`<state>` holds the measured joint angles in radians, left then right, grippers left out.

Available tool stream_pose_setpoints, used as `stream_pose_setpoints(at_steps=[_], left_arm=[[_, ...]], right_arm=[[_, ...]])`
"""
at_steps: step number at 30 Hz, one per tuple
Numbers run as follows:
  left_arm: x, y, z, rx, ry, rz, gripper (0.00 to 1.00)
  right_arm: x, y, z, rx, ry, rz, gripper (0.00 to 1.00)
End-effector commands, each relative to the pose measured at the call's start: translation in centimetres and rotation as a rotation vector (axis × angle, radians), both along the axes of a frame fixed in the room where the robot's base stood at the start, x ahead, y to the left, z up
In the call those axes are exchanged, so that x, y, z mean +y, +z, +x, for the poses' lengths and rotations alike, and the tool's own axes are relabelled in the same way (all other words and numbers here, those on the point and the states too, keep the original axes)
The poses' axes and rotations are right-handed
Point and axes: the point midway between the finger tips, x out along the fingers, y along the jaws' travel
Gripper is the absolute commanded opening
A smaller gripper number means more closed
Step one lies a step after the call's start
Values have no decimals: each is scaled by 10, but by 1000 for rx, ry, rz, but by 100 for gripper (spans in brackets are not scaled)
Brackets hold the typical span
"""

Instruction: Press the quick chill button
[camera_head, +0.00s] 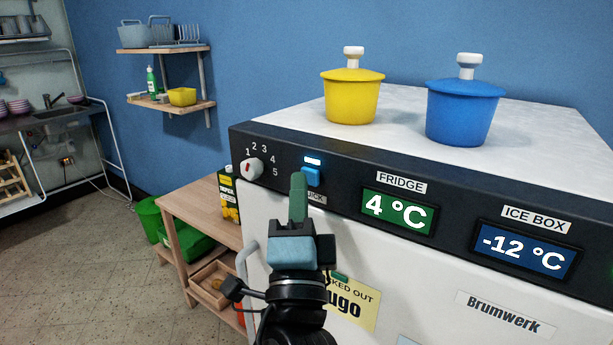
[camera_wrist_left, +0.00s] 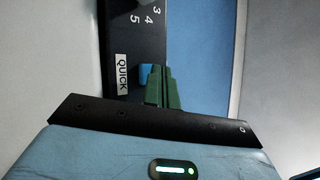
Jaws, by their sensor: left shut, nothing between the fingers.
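The blue quick chill button (camera_head: 311,176) is on the fridge's dark control panel, under a lit blue-white indicator (camera_head: 312,161). A label below it is partly hidden by my left gripper (camera_head: 298,182). That gripper is shut and empty, with its green fingertips at the button's lower left in the head view. In the left wrist view the button (camera_wrist_left: 145,72) shows just beside the green fingertips (camera_wrist_left: 161,78), near the "QUICK" label (camera_wrist_left: 121,75). I cannot tell whether the fingertips touch the button. My right gripper is not in view.
A numbered dial (camera_head: 251,169) sits left of the button. Green (camera_head: 398,211) and blue (camera_head: 525,249) temperature displays are to the right. Yellow (camera_head: 351,100) and blue (camera_head: 463,113) lidded pots stand on top. A wooden side table (camera_head: 205,207) stands left of the fridge.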

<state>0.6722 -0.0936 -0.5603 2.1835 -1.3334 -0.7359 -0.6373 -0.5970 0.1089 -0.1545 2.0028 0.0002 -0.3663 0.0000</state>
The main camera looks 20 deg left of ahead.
Motion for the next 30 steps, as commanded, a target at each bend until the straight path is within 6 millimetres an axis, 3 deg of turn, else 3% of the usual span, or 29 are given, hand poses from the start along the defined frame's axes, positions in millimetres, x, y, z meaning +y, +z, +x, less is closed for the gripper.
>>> stream_pose_setpoints(at_steps=[10,30], left_arm=[[2,0,-5,-1,1,0,0],[20,0,-55,-1,0,0,0]], right_arm=[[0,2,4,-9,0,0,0],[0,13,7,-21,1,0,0]])
